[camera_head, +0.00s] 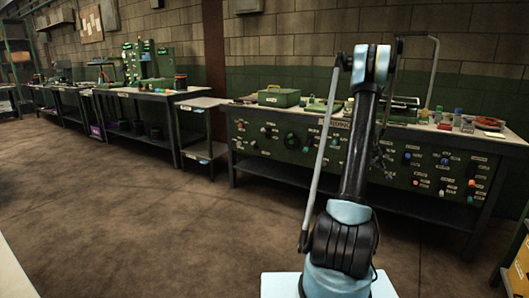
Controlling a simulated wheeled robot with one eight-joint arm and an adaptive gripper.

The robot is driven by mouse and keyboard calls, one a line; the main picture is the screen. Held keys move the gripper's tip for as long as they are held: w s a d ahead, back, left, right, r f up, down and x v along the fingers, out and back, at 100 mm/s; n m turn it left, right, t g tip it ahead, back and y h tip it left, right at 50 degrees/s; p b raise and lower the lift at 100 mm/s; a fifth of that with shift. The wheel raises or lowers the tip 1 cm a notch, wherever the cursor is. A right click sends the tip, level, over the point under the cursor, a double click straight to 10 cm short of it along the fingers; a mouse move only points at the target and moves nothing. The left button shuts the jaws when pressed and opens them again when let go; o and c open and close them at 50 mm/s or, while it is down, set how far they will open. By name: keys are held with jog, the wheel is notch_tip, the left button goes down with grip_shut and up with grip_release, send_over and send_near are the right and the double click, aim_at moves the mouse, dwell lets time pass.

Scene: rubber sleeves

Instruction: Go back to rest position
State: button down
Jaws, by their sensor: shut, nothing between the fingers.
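My arm stands upright right of the middle in the head view, blue and black, with its elbow near the top. Its far part folds down behind the upper links. I cannot make out my gripper; it seems hidden behind my own arm. No rubber sleeve can be told apart at this size.
A long green workbench (280,144) with knobs on its front stands behind my arm. A green box (279,96) and several small coloured items lie on it. A smaller table (205,103) and more benches stand to the left. The brown floor (150,215) at left is clear.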

jog(key=s+a+r+m+y, duration=0.1)
jog(key=s+a+r, duration=0.4)
jog(key=s+a, duration=0.3)
jog(key=s+a+r+y, duration=0.2)
jog(key=s+a+r, duration=0.3)
jog(key=s+a, duration=0.3)
jog(key=s+a+r+m+y, duration=0.1)
jog(key=s+a+r, duration=0.4)
jog(key=a, duration=0.5)
jog(key=s+a+f+g+y, duration=0.1)
jog(key=s+a+f, duration=0.2)
jog(key=s, duration=0.7)
jog(key=s+a+f+m+y, duration=0.1)
jog(key=s+a+f, duration=0.2)
jog(key=s+a, duration=0.5)
jog(key=s+a+f+m+g+y, duration=0.1)
jog(key=s+a+f, duration=0.2)
jog(key=s, duration=1)
jog(key=a, duration=0.2)
jog(key=shift+a+g+y, duration=0.3)
jog(key=shift+a+y, duration=0.1)
jog(key=shift+s, duration=0.1)
